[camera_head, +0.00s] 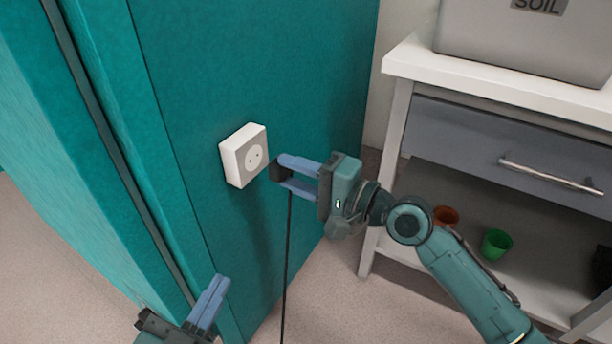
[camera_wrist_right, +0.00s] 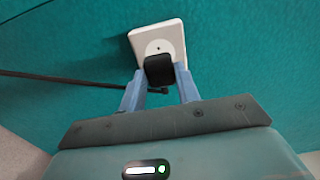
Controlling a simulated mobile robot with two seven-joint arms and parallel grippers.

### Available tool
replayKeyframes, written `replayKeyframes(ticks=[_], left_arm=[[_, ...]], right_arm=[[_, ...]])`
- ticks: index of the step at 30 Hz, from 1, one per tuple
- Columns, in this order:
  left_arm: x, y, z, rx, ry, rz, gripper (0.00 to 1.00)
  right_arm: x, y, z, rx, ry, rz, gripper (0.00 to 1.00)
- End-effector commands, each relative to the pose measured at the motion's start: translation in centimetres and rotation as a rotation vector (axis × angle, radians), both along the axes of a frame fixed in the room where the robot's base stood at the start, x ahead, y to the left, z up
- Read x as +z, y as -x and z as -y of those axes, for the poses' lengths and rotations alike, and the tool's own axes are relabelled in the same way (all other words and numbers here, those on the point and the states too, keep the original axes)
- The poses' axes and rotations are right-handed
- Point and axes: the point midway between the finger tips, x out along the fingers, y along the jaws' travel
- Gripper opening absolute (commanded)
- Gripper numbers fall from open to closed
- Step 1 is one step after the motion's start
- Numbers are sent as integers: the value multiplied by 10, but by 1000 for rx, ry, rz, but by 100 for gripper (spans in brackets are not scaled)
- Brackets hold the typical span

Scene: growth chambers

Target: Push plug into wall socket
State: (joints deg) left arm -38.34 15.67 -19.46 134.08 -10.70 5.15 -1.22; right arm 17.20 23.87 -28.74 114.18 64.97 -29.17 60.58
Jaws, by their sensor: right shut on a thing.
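The wall socket (camera_head: 238,163) is a white box with a round face and two holes, fixed to the teal wall. It also shows in the right wrist view (camera_wrist_right: 158,38). My right gripper (camera_head: 279,171) is shut on the black plug (camera_wrist_right: 159,69), just right of and slightly below the socket face. In the head view a small gap seems to lie between plug and socket. In the wrist view the plug covers the lower part of the socket; its pins are hidden. My left gripper (camera_head: 209,301) is at the bottom left, partly cut off, away from the socket.
The black cable (camera_head: 287,265) hangs from the plug to the floor. A white bench (camera_head: 400,60) with a grey drawer (camera_head: 480,145) stands at the right, carrying a grey soil box (camera_head: 520,45). An orange pot (camera_head: 446,215) and a green pot (camera_head: 496,243) sit on its lower shelf.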

Motion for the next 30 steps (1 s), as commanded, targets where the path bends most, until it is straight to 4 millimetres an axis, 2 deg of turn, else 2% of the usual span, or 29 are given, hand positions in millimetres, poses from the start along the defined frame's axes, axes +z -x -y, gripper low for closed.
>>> replayKeyframes(ticks=[6,12,30], left_arm=[[-1,0,0,-4,-4,2,0],[-1,1,0,-7,-6,2,0],[1,0,0,-3,0,3,0]], right_arm=[[0,-12,-16,0,-1,0,9],[0,-18,-24,0,-1,0,9],[0,-19,-26,0,0,0,9]])
